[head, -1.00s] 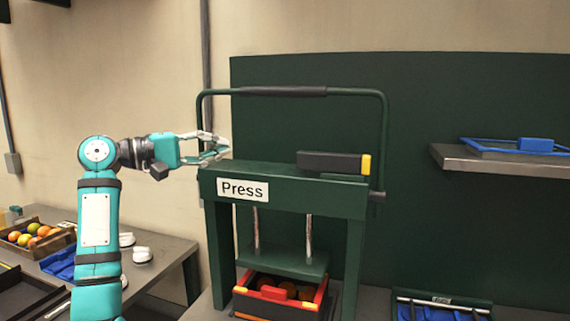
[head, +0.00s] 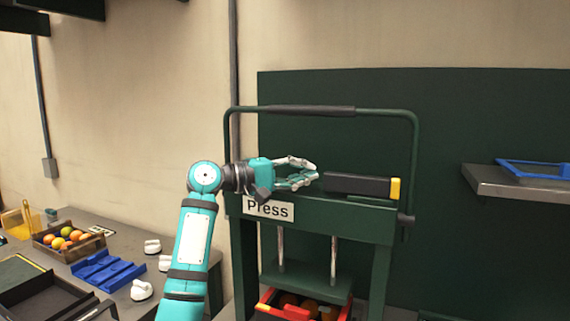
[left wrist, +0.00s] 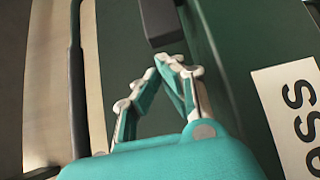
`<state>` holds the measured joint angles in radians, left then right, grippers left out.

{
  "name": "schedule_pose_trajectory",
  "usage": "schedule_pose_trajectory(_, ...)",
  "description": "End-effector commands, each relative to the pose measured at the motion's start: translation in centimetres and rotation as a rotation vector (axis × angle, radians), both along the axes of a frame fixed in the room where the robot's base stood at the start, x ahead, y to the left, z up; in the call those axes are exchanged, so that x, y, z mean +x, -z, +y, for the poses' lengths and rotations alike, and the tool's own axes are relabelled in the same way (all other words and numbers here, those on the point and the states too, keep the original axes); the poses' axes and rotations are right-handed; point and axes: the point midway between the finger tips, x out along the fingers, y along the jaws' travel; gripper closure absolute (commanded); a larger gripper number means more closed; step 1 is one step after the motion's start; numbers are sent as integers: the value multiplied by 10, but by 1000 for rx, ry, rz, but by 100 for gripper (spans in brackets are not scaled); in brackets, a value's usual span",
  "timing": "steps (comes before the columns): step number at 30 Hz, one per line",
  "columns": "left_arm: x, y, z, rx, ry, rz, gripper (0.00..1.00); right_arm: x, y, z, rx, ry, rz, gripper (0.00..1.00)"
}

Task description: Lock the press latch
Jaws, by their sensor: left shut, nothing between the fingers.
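The green press (head: 350,224) stands at centre right in the head view, with a white "Press" label (head: 269,208) on its front beam. The latch (head: 357,185) is a dark bar with a yellow end (head: 394,189), lying along the top of the beam. My left gripper (head: 315,175) is shut and empty, just left of the latch's dark end. In the left wrist view its fingertips (left wrist: 166,62) meet close to the dark end of the latch (left wrist: 160,20); I cannot tell whether they touch. My right gripper is not in view.
A tall handle frame (head: 305,111) arches over the press. A red crate (head: 266,301) with oranges sits beneath the press plate. A wooden fruit box (head: 68,240) and a blue rack (head: 105,268) stand on the left table. A shelf (head: 510,186) is at right.

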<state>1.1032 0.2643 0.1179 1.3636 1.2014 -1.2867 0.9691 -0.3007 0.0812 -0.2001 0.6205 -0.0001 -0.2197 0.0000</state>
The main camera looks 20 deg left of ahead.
Motion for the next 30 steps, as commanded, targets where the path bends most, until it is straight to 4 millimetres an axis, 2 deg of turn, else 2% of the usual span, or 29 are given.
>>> schedule_pose_trajectory(4,-1,0,-9,-1,-1,1,100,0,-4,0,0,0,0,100)
schedule_pose_trajectory(17,-1,0,-14,-1,1,1,100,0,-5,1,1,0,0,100)
schedule_pose_trajectory(25,-2,-1,-60,1,3,1,100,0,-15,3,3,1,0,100)
schedule_pose_trajectory(30,-3,0,-69,-1,1,-1,100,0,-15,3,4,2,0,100)
